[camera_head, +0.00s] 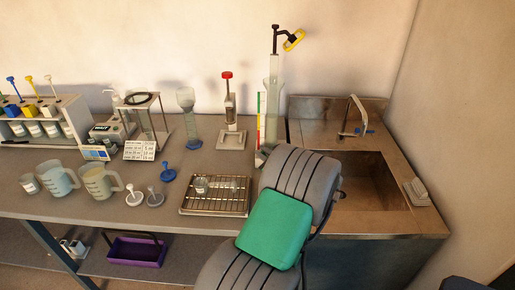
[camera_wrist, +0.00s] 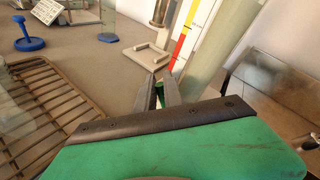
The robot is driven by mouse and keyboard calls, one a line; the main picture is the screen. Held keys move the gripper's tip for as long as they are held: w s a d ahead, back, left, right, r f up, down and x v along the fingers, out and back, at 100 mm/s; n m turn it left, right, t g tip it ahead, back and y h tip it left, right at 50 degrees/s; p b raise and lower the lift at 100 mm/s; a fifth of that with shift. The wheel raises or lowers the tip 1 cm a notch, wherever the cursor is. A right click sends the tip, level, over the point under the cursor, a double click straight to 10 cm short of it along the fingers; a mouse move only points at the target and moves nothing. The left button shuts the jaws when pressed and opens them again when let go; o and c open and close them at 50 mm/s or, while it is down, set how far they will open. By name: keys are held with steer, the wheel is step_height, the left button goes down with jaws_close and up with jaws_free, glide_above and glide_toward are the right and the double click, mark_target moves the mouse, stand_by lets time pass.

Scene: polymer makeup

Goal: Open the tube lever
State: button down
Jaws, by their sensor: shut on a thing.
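A tall clear tube (camera_head: 274,75) stands at the back beside the sink, with a dark rod and a yellow loop (camera_head: 294,40) at its top. A scale strip in white, red, yellow and green (camera_head: 261,120) runs beside it. In the wrist view the pale tube (camera_wrist: 222,50) rises just beyond my gripper (camera_wrist: 163,82). The dark fingers are close together at the tube's lower part. A small green piece (camera_wrist: 160,98) shows between them, apparently the tube lever, mostly hidden by the fingers. My arm hides the tube's base in the head view.
A wire rack tray (camera_head: 215,208) holding a small glass lies left of my arm. A stand with a red knob (camera_head: 228,110) is left of the tube. The steel sink (camera_head: 365,195) is to the right. Beakers (camera_head: 98,182) and blue-based pieces (camera_head: 168,175) stand further left.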

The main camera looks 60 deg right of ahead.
steer(key=shift+w, duration=0.1)
stand_by(0.4)
steer(key=c, duration=1.7)
jaws_free()
steer(key=shift+c, duration=0.2)
steer(key=v, duration=0.8)
steer(key=shift+w, duration=0.1)
steer(key=shift+c, duration=0.5)
